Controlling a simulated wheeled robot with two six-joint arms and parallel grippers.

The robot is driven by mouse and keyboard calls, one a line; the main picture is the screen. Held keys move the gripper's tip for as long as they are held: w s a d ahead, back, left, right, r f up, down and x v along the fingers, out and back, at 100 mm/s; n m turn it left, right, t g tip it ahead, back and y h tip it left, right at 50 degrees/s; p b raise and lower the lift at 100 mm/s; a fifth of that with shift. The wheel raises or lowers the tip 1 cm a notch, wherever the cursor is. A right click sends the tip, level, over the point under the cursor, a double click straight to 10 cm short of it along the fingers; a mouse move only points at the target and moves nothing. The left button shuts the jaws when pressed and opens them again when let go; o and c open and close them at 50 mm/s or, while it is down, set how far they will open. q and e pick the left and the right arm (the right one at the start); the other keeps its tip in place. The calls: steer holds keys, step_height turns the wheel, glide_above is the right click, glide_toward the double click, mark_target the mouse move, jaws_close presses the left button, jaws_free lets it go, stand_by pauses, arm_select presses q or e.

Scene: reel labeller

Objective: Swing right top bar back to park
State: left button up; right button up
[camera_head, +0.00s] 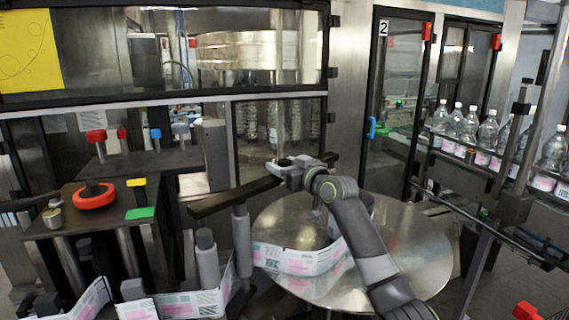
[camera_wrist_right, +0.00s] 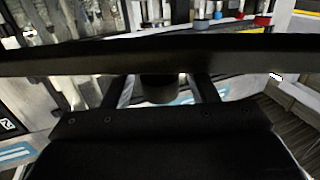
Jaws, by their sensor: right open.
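The right top bar (camera_head: 232,197) is a long dark flat bar that runs slantwise above the round metal reel plate (camera_head: 412,262). A grey post (camera_head: 241,235) stands beneath its left part. My right gripper (camera_head: 278,168) is at the bar's right part, seen from above. In the right wrist view the bar (camera_wrist_right: 60,62) crosses the whole width just beyond my open fingers (camera_wrist_right: 162,88). A dark round piece (camera_wrist_right: 158,90) shows between the fingers below the bar. I cannot tell whether the fingers touch the bar. My left gripper is not in view.
A label web (camera_head: 295,261) with pink and teal print winds around the plate and rollers. A side table (camera_head: 60,222) with a red ring (camera_head: 93,196) stands at the left. Bottles (camera_head: 487,135) line a conveyor at the right. A glass-doored machine (camera_head: 280,140) stands behind.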

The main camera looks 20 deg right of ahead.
jaws_close()
stand_by(0.4)
